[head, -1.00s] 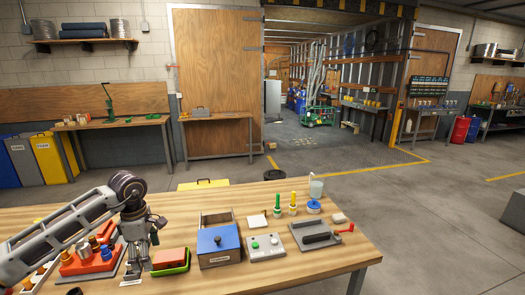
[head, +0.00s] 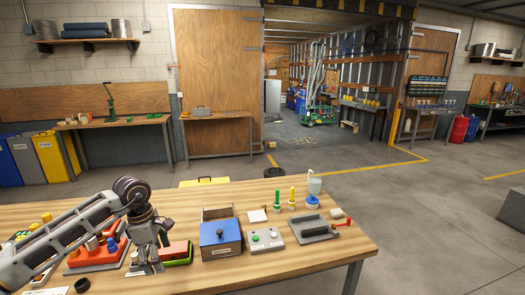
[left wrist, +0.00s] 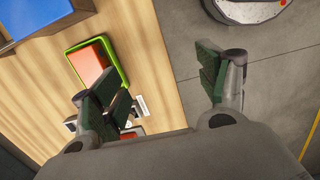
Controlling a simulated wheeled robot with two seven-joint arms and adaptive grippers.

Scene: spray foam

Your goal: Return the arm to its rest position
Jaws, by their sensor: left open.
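My left arm comes in from the left of the head view, over the table's left part. My left gripper (head: 152,262) points down near the table's front left, just left of a green tray (head: 180,262) that holds a red block (head: 181,249). In the left wrist view the two green-padded fingers (left wrist: 160,95) are spread apart with nothing between them. The green tray (left wrist: 121,74) and the red block (left wrist: 88,65) lie beyond the left finger there. My right gripper does not show.
A red rack (head: 98,256) stands under my forearm. The table's front right is clear.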

